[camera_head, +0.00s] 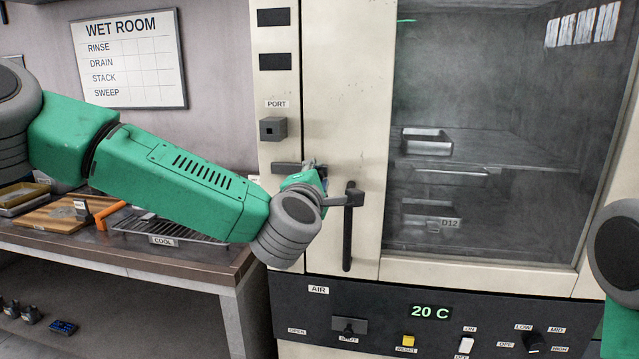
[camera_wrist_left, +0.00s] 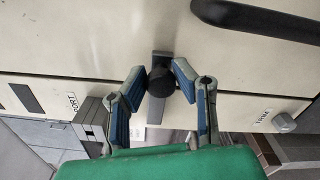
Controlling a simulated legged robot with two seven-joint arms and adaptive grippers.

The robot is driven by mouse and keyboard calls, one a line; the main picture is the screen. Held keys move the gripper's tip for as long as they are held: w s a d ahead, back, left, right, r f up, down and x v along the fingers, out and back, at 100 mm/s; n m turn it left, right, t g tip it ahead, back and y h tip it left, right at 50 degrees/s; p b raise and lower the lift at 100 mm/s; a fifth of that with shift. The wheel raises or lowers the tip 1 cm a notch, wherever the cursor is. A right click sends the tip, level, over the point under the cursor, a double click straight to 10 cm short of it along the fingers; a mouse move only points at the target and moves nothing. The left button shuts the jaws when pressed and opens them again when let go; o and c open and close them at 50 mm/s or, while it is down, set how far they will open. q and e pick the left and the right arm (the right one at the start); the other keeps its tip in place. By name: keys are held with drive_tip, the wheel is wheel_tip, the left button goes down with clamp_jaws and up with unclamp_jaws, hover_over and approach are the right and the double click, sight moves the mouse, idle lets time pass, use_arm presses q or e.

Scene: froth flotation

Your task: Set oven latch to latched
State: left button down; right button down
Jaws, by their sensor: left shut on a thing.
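The oven's latch, a dark grey bar (camera_head: 287,168), sits left of the door's edge in the head view, and it lies roughly level there. The oven door (camera_head: 345,90) looks closed. My right gripper is out of view; only part of my right arm shows.
The vertical black door handle (camera_head: 349,228) is just right of my left gripper. A square grey port block (camera_head: 273,129) is above the latch. The control panel (camera_head: 440,315) lies below. A bench (camera_head: 215,258) with a rack and tools stands at the left.

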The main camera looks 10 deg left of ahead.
use_arm(q)
drive_tip(key=shift+a, duration=0.1)
drive_tip(key=c, duration=1.5)
unclamp_jaws()
drive_tip(key=shift+o, duration=1)
drive_tip(key=shift+a, duration=0.1)
drive_tip(key=s, duration=1.1)
drive_tip(key=shift+s+a+f, duration=0.15)
drive_tip(key=shift+s+a, duration=0.1)
drive_tip(key=shift+s, duration=0.15)
